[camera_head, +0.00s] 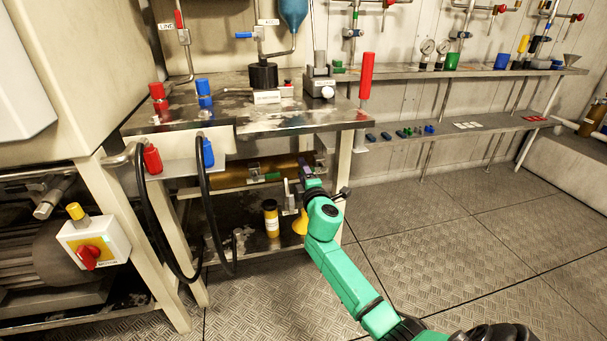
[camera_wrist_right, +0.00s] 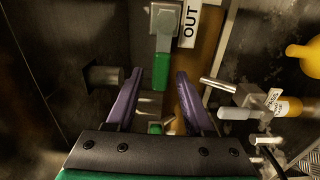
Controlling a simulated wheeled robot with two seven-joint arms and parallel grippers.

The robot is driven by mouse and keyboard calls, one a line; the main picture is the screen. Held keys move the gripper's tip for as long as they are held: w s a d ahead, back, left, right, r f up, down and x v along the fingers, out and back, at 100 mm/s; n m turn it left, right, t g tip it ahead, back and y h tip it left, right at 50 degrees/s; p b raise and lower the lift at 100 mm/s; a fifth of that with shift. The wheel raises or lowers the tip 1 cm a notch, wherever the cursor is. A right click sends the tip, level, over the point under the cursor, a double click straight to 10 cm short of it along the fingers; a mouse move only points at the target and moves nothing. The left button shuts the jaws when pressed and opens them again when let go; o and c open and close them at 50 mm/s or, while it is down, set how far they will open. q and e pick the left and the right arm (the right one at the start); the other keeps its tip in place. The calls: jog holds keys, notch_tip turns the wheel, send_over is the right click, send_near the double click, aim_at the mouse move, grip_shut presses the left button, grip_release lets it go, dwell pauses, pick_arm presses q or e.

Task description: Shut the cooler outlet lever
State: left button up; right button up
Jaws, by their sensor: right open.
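The brass cooler cylinder (camera_head: 230,175) lies under the steel bench in the head view. In the right wrist view, a grey valve block (camera_wrist_right: 164,20) with a green lever (camera_wrist_right: 161,70) sits beside a white "OUT" tag (camera_wrist_right: 190,22). My right gripper (camera_wrist_right: 158,76) is open, with its purple fingers on either side of the green lever's line. The lever shows between the fingertips, and I cannot tell whether they touch it. In the head view, my right gripper (camera_head: 306,172) is at the cooler's right end, partly hidden by its own wrist. A green handle (camera_head: 272,176) shows left of it.
A yellow-labelled bottle (camera_head: 271,218) and a yellow funnel-like part (camera_head: 300,223) stand on the lower shelf. Black hoses (camera_head: 212,215) hang at the left. A bench leg (camera_head: 342,165) is close to my right wrist. A metal valve with a tag (camera_wrist_right: 262,103) lies right of the fingers.

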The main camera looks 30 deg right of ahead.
pick_arm(q)
jog(key=a, duration=0.1)
jog(key=a+r+g+y+p, duration=0.1)
jog(key=s+a+g, duration=0.1)
jog(key=shift+a+r+p, duration=0.25)
jog(key=shift+r+p, duration=0.1)
jog(key=shift+r, duration=0.05)
pick_arm(e)
jog(key=v, duration=1.4)
jog(key=shift+s, duration=0.3)
jog(key=shift+a, duration=0.15)
